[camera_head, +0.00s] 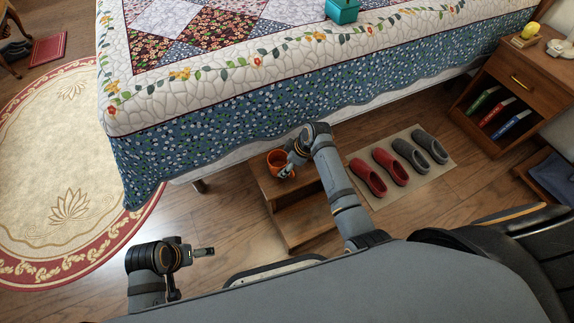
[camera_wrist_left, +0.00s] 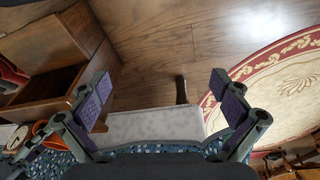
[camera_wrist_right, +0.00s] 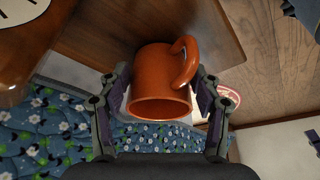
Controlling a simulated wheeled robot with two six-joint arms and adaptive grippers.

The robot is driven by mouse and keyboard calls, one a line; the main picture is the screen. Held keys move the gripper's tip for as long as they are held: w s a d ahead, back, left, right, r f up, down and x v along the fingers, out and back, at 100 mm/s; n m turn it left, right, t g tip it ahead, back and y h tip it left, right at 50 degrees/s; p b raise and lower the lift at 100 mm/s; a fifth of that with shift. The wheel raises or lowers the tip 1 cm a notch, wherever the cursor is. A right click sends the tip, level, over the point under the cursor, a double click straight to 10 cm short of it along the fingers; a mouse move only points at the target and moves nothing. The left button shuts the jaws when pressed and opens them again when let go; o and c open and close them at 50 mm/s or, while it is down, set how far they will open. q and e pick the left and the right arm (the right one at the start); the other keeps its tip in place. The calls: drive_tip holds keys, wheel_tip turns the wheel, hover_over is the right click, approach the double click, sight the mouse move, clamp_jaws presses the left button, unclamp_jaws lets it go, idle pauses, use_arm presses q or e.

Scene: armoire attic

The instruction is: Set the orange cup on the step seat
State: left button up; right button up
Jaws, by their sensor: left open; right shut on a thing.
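The orange cup (camera_head: 276,160) is at the wooden step seat beside the bed in the head view. My right gripper (camera_head: 288,168) is shut on the cup; in the right wrist view the cup (camera_wrist_right: 162,85) sits between both fingers with its handle at upper right. The step seat's top (camera_head: 262,181) is right under or behind the cup; I cannot tell whether the cup's base touches it. My left gripper (camera_head: 206,252) is open and empty above the floor, left of the step seat. In the left wrist view its fingers (camera_wrist_left: 160,100) are spread wide.
A bed with a quilt (camera_head: 240,110) stands behind the step seat. Red slippers (camera_head: 385,170) and grey slippers (camera_head: 415,155) lie on a mat to the right. A nightstand (camera_head: 520,90) is at far right. A round rug (camera_head: 40,180) and open floor are at left.

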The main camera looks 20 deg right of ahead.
drive_tip(key=o, duration=1.4)
drive_tip(key=shift+c, duration=0.2)
drive_tip(key=p+v, duration=0.1)
drive_tip(key=v, duration=0.2)
drive_tip(key=shift+r+p, duration=0.25)
drive_tip(key=shift+p, duration=0.15)
use_arm(q)
wheel_tip(320, 180, down, 7)
drive_tip(key=a+p, duration=0.2)
drive_tip(key=shift+a+f+g+y+p, duration=0.15)
drive_tip(key=shift+a+g+y+p, duration=0.2)
drive_tip(key=shift+a+g+y, duration=0.05)
use_arm(e)
drive_tip(key=v, duration=0.8)
drive_tip(key=shift+d+r, duration=0.15)
drive_tip(key=shift+r, duration=0.15)
drive_tip(key=shift+s, duration=0.1)
